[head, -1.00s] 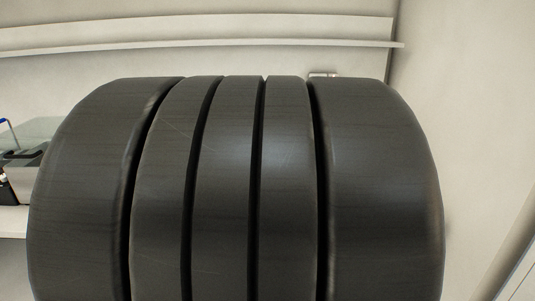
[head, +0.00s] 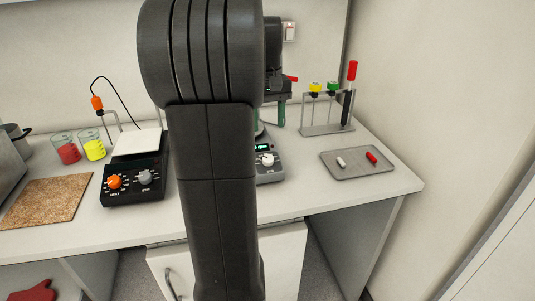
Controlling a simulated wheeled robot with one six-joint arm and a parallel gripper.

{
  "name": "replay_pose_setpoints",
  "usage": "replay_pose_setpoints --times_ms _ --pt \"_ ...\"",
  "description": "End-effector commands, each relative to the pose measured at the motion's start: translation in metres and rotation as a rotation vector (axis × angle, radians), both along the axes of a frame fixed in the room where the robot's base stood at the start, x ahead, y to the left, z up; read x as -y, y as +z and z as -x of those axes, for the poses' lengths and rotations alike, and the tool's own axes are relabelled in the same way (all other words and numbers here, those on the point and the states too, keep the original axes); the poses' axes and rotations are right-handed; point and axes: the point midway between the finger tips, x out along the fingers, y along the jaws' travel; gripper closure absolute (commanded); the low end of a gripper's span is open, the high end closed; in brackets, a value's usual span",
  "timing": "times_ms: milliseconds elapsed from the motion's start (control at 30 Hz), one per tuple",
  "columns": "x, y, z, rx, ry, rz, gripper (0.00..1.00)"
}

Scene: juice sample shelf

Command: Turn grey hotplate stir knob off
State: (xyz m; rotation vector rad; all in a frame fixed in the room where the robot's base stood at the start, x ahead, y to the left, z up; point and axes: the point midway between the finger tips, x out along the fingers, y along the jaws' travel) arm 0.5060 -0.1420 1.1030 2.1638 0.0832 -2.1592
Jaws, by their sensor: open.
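A black hotplate (head: 134,186) with a white top plate (head: 139,143) stands on the counter left of my arm. Its front has an orange heat knob (head: 114,181) on the left and a grey stir knob (head: 146,177) on the right. My gripper (head: 271,121) shows partly behind my arm, right of the hotplate. It is open, with green-tipped fingers, apart from the stir knob. A grey device (head: 270,174) with a green display and a white knob (head: 267,159) is below it, its left part hidden by my arm.
Beakers of red (head: 68,152) and yellow (head: 94,149) liquid and a cork mat (head: 45,201) are left. A rack (head: 327,129) with capped tubes and a grey tray (head: 358,173) with small bars are right. My arm blocks the middle.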

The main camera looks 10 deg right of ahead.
Motion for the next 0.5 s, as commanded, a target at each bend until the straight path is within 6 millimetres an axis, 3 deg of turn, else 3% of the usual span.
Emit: replay_pose_setpoints --times_ms 200,500 --pt "0.001 -0.051 0.001 -0.006 0.0 -0.001 0.48" --pt "0.002 -0.1 0.001 -0.004 -0.001 -0.001 0.48"
